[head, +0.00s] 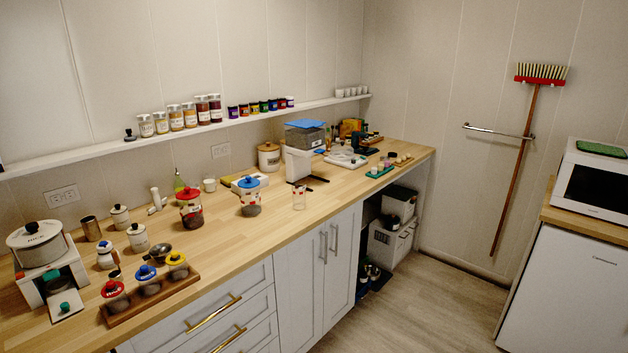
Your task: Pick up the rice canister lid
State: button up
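The rice canister (40,254) is a wide, pale pot with dark "RICE" lettering at the far left of the counter. It stands on top of a white stand. Its lid (34,235) is pale with a dark round knob and sits on the canister, looking closed. The lettering appears on or near the lid's edge; the exact seam is too small to tell. My gripper is not in this head view.
The white stand (72,268) has a small board with a green knob (65,306) in front. A dark brown cup (91,229) and white lidded jars (120,218) stand right of the canister. A wooden tray (122,314) holds jars with coloured lids. The floor (440,300) is clear.

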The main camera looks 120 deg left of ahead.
aim_at(249, 183)
jog(key=u, duration=4.15)
jog(key=i+l, duration=0.1)
jog(key=i, duration=0.55)
jog(key=j+u, duration=0.05)
